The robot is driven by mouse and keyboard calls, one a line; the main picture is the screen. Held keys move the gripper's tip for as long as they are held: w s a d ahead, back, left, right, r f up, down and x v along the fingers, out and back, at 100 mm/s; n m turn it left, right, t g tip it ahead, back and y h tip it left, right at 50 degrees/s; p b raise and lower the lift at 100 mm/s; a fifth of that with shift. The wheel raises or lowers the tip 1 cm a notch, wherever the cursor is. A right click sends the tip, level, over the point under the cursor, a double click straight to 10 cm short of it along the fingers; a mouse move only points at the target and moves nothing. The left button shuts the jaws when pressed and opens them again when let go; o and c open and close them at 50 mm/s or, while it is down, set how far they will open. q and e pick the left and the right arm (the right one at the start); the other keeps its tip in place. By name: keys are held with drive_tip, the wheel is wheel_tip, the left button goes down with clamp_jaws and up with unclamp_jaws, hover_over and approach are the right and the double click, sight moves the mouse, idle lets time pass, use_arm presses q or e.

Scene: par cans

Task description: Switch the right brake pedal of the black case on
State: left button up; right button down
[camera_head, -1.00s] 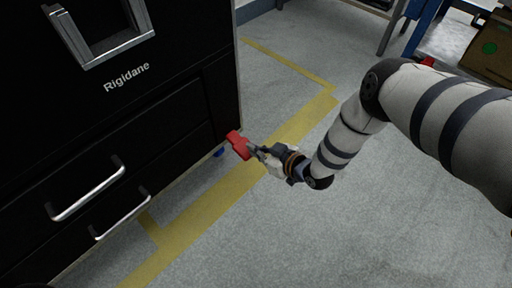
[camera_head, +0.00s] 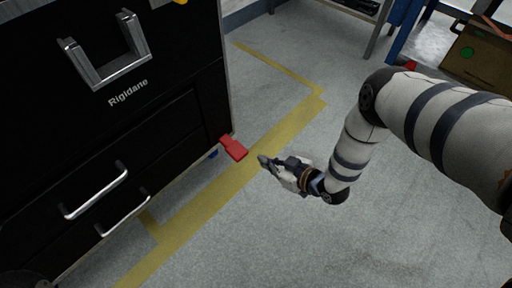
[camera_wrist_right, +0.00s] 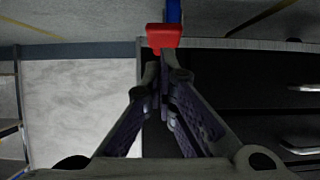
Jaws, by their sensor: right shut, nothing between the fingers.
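The black case (camera_head: 185,58) with "Rigidane" on its front fills the left of the head view; it also shows in the wrist view (camera_wrist_right: 235,75). A red brake pedal (camera_head: 234,149) sticks out low at its right corner, and it shows in the wrist view (camera_wrist_right: 163,37) just beyond my fingertips. My right gripper (camera_head: 264,161) is shut and empty, a small gap to the right of the pedal in the head view. Its fingers show close together in the wrist view (camera_wrist_right: 164,70). My left gripper is not in view.
The case carries silver handles (camera_head: 96,190) on its front. A blue caster part (camera_head: 213,154) shows under the case, near the pedal. The grey floor (camera_head: 255,230) with yellow tape lines is clear around my right gripper. A brown box (camera_head: 480,50) stands at the upper right.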

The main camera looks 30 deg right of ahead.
drive_tip(key=shift+s+d, duration=0.25)
drive_tip(key=shift+s, duration=0.35)
drive_tip(key=shift+s+d, duration=0.2)
drive_tip(key=shift+s, duration=0.35)
